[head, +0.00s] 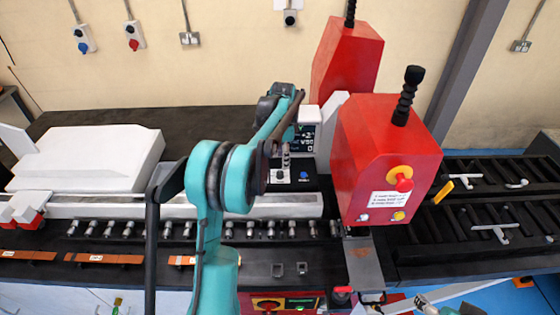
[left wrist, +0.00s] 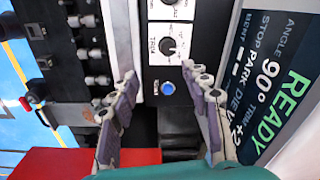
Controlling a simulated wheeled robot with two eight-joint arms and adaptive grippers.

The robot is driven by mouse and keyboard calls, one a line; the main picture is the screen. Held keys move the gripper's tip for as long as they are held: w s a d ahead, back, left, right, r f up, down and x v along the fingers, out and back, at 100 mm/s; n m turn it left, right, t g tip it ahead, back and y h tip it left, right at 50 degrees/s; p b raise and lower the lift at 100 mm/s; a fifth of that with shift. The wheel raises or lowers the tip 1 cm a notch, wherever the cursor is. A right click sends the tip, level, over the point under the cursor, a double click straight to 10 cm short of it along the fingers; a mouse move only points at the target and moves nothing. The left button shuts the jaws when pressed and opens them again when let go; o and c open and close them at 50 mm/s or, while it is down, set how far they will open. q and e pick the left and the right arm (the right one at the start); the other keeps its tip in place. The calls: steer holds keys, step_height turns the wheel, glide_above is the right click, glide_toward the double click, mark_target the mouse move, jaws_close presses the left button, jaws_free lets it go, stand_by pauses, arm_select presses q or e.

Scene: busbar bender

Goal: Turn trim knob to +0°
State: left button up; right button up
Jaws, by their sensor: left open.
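The trim knob (left wrist: 168,46) is a round black knob on a white panel, labelled TRIM, in the left wrist view. Its white pointer mark is small. My left gripper (left wrist: 158,72) is open and empty, one finger on each side of the panel, apart from the knob. The display (left wrist: 272,85) reads angle 90°, READY and a trim value beginning +2, partly cut off. In the head view my left gripper (head: 287,150) hangs over the small panel (head: 292,181), hiding the knob. The display (head: 307,138) stands behind it.
A blue button (left wrist: 167,88) sits beside the trim knob, and another black knob (left wrist: 172,3) lies on its other side. The red bending head (head: 385,160) stands close to the right of the panel. Rollers (head: 250,230) line the bench in front.

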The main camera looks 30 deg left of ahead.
mark_target(280, 172)
arm_select(q)
steer(key=shift+w+a+f+m+p, duration=0.15)
steer(key=shift+w+a+f, duration=0.1)
steer(key=shift+a, duration=0.2)
steer(key=shift+w+a+f+m+p, duration=0.15)
steer(key=shift+w+a, duration=0.1)
steer(key=shift+a, duration=0.2)
step_height(280, 172, down, 8)
steer(key=shift+r, duration=0.1)
jaws_close()
